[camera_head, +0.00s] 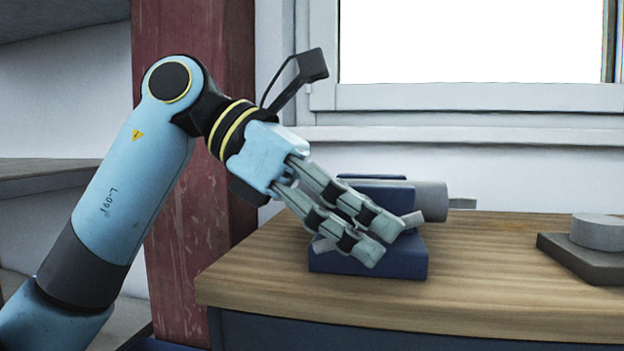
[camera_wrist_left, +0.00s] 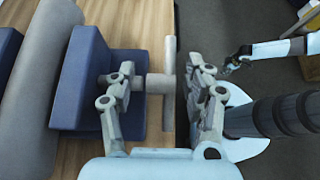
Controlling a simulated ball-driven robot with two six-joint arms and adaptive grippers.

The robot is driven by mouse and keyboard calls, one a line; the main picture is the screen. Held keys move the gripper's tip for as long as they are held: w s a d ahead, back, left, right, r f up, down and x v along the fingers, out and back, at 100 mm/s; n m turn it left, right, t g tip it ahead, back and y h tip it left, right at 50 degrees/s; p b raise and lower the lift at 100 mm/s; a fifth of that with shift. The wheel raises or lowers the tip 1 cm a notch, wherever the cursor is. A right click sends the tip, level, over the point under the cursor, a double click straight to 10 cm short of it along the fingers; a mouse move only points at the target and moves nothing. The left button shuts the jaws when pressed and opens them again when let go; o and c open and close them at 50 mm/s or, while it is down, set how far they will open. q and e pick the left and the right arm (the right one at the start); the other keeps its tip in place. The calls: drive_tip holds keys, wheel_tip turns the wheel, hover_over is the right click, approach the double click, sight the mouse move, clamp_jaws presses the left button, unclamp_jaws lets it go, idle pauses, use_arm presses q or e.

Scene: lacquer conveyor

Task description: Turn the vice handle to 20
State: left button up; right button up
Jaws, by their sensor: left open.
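The blue vice (camera_head: 408,264) stands on the wooden workbench, with a grey cylinder (camera_head: 430,201) behind its front part. Its grey handle bar (camera_head: 412,219) is partly hidden by my left gripper (camera_head: 379,240), which reaches in from the left. In the left wrist view, the handle's crossbar (camera_wrist_left: 168,100) sits on a short screw in front of the blue vice jaw (camera_wrist_left: 88,85). My left gripper (camera_wrist_left: 168,71) is open, with one finger on each side of the crossbar; contact is not clear. My right gripper (camera_wrist_left: 234,62) shows small, away from the vice. I see no scale or number.
A red post (camera_head: 190,230) stands behind my left arm, and a window is behind the bench.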

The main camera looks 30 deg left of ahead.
use_arm(q)
drive_tip(key=v, duration=1.1)
drive_tip(key=shift+r, duration=0.1)
idle(0.5)
